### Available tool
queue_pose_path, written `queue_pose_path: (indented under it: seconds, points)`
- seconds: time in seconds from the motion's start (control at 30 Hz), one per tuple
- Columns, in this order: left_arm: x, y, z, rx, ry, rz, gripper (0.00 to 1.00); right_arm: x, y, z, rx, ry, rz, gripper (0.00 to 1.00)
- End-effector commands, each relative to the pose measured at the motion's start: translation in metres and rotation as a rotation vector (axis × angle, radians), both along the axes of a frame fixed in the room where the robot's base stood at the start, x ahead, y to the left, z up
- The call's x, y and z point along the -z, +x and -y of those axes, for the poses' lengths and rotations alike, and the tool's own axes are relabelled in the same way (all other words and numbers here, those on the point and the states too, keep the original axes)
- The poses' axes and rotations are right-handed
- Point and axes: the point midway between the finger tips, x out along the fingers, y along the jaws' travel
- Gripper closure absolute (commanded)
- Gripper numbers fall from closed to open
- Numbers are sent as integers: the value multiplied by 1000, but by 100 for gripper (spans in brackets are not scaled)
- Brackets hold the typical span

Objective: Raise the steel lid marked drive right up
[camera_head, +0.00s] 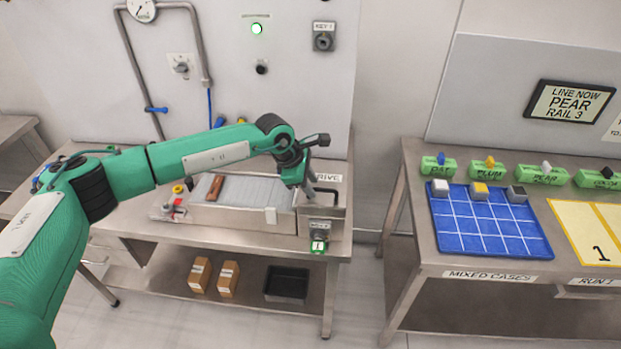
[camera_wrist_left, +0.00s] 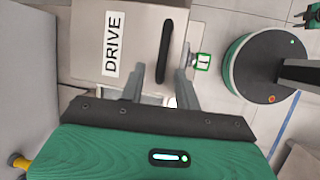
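The steel lid marked DRIVE (camera_head: 335,192) sits at the right end of the left bench; it looks closed. In the left wrist view the lid (camera_wrist_left: 140,25) shows its DRIVE label and a long black bar handle (camera_wrist_left: 166,40). My left gripper (camera_wrist_left: 161,73) is open, its two grey fingers apart on either side of the handle's near end. I cannot tell whether they touch it. In the head view the left gripper (camera_head: 312,190) is over the lid and partly covers it. A dark and green part at the wrist view's top right corner looks like my right gripper (camera_wrist_left: 308,16), too small to read.
A switch box with a green-framed tag (camera_head: 318,245) hangs at the bench front below the lid. A tray with a grey sheet (camera_head: 240,190) lies left of the lid. The right bench holds a blue grid mat (camera_head: 490,232). A floor gap separates the benches.

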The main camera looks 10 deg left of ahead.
Motion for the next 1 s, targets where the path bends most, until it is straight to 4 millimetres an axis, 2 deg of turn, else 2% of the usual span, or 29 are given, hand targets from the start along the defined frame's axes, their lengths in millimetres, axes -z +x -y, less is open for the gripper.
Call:
queue_pose_path:
  seconds: [0.33, 0.5, 0.77, 1.0]
  points:
    - [4, 0, 2, 1, -1, -1, 70, -1, 0, -4, 2, 4, 0, 64]
    - [4, 0, 2, 0, -1, 0, 100, -1, 0, -4, 2, 4, -1, 64]
    - [3, 1, 2, 0, -1, -4, 100, 0, -1, -1, 1, 1, 0, 64]
    - [-8, 8, 2, -1, -3, -70, 100, 12, 0, 1, -1, -1, -1, 64]
